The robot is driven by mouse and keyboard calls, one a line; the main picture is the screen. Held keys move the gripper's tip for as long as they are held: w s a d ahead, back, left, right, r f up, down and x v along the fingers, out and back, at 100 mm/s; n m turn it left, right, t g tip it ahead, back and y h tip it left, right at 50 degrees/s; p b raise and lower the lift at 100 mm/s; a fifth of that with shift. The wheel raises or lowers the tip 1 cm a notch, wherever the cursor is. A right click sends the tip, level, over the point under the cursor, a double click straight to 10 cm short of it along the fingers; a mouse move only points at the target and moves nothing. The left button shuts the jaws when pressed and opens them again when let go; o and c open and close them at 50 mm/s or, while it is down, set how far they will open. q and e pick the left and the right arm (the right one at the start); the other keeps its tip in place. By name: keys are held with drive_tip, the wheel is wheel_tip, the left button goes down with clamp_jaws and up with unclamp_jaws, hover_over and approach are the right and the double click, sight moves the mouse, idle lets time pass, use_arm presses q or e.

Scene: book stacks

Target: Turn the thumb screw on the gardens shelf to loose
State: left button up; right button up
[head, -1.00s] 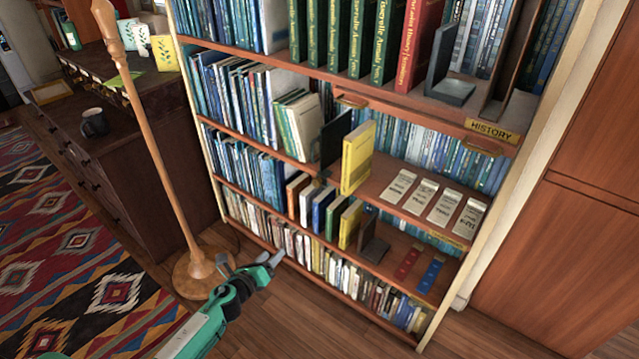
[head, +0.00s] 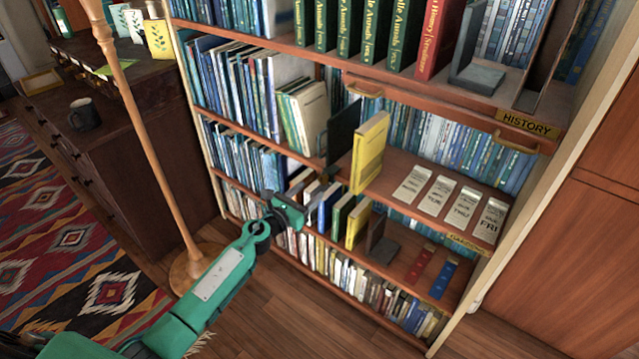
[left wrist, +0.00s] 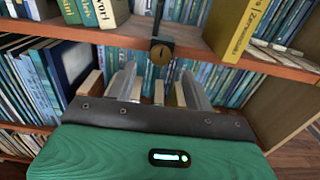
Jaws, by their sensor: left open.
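The thumb screw (left wrist: 160,53) is a round brass knob with a dark mark, set on a black clamp at the front edge of the gardens shelf (left wrist: 204,57). In the head view this shelf carries a brass label (head: 467,243), and a black bookend (head: 341,134) stands on it beside a yellow book (head: 369,152). The knob is too small to make out in the head view. My left gripper (head: 304,198) is open and empty, just below and in front of the shelf edge. In the left wrist view its fingers (left wrist: 159,84) point at the knob, apart from it.
The history shelf (head: 523,122) is above, with green books and one red book. Books and a brown bookend (head: 382,245) stand on the lower shelf. Day cards (head: 452,200) lie to the right. A wooden pole stand (head: 150,140) and a dark cabinet (head: 125,165) are at left.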

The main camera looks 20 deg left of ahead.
sight(322, 181)
use_arm(q)
drive_tip(key=x, duration=0.5)
drive_tip(key=shift+b, duration=0.3)
drive_tip(key=shift+w+d, duration=0.2)
drive_tip(key=shift+w, duration=0.25)
use_arm(e)
drive_tip(key=shift+v, duration=0.95)
use_arm(q)
drive_tip(key=shift+c, duration=1.1)
drive_tip(key=c, duration=0.7)
use_arm(e)
drive_tip(key=shift+s+f, duration=0.1)
drive_tip(key=shift+f, duration=0.05)
